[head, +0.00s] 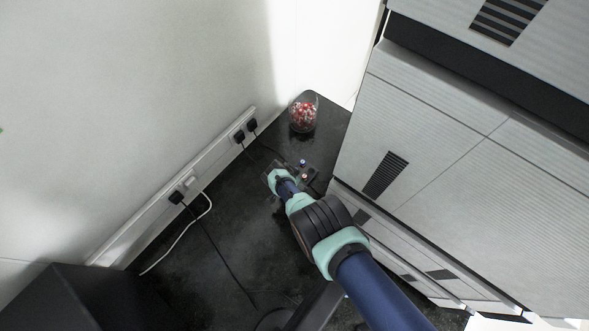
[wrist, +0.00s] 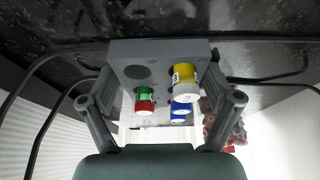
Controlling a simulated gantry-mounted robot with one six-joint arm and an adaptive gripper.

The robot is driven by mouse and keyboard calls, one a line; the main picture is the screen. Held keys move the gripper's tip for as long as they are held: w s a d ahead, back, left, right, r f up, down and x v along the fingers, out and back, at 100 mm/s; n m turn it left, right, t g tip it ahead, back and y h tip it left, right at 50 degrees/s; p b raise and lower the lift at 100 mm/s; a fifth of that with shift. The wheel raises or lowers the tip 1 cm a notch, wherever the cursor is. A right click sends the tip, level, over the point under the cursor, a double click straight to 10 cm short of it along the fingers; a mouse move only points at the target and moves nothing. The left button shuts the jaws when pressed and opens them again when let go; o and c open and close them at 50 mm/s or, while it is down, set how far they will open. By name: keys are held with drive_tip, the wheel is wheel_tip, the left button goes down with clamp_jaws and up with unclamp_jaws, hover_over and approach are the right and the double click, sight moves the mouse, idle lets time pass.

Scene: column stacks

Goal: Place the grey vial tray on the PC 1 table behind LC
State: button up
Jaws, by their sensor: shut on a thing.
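The grey vial tray (wrist: 150,52) is between the two fingers of my gripper (wrist: 160,85) in the wrist view, and the gripper is shut on it. The tray carries a green-and-red vial (wrist: 145,98), a yellow-topped vial (wrist: 184,80) and a blue-and-white vial (wrist: 181,108). In the head view the tray (head: 313,171) shows small and dark beside my gripper (head: 301,180), low over the black table (head: 230,240), partly hidden by my arm. I cannot tell whether the tray touches the table.
A glass beaker with red and white caps (head: 303,114) stands at the table's far end. Grey instrument stacks (head: 430,140) rise on the right. A wall socket strip (head: 170,205) runs along the left. Cables cross the table. A black box (head: 75,300) is at lower left.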

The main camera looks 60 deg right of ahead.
drive_tip(key=shift+f, duration=0.15)
drive_tip(key=o, duration=1)
drive_tip(key=shift+r+p, duration=0.35)
drive_tip(key=shift+r, duration=0.2)
drive_tip(key=p+v, duration=1.1)
drive_tip(key=p, duration=0.1)
drive_tip(key=shift+r, duration=0.2)
drive_tip(key=shift+w+a, duration=0.1)
